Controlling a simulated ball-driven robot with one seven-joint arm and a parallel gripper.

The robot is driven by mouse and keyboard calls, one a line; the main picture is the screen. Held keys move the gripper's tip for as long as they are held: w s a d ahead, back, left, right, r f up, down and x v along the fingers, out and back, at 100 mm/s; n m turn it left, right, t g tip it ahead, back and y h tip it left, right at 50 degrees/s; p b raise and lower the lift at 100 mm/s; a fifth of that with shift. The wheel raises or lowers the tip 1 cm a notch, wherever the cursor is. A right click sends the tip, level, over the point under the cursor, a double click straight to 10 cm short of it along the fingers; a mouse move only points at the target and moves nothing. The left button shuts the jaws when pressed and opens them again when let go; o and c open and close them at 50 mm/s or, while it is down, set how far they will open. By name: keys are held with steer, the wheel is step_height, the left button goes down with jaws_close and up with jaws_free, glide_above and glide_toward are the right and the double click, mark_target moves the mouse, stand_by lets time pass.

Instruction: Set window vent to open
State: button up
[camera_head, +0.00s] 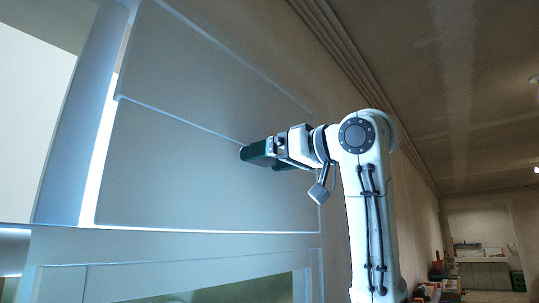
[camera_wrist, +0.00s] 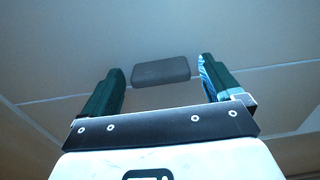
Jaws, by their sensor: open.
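The window vent (camera_head: 190,170) is a large pale grey panel with seams, filling the left and middle of the head view. A bright strip of light shows along its left edge, beside the frame post. A dark grey handle block (camera_wrist: 161,71) on the panel shows in the wrist view; in the head view I cannot make it out behind the fingers. My gripper (camera_head: 243,153) has dark green fingers and reaches in from the right, close to the panel. Its fingers are open, one on each side of the handle, with visible gaps. I cannot tell the remaining depth to the handle.
A pale window frame (camera_head: 170,243) runs below the vent, with a glass pane (camera_head: 240,290) under it. A frame post (camera_head: 80,120) stands at left. At the far right, a cluttered counter (camera_head: 485,275) stands well away down the room.

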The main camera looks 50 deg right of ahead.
steer(key=shift+c, duration=0.4)
steer(key=c, duration=1.4)
steer(key=shift+s+f+t+b, duration=0.5)
steer(key=shift+s+f+b, duration=0.1)
steer(key=shift+b, duration=0.65)
steer(key=shift+c, duration=0.2)
steer(key=s+f+t+b, duration=0.3)
steer(key=s+t+b, duration=0.2)
steer(key=b, duration=0.4)
steer(key=shift+s+d+f, duration=0.15)
steer(key=shift+f, duration=0.15)
steer(key=o, duration=1.5)
steer(key=shift+s, duration=0.1)
steer(key=b+v, duration=0.3)
steer(key=v, duration=0.7)
steer(key=shift+s+f, duration=0.25)
steer(key=shift+f, duration=0.05)
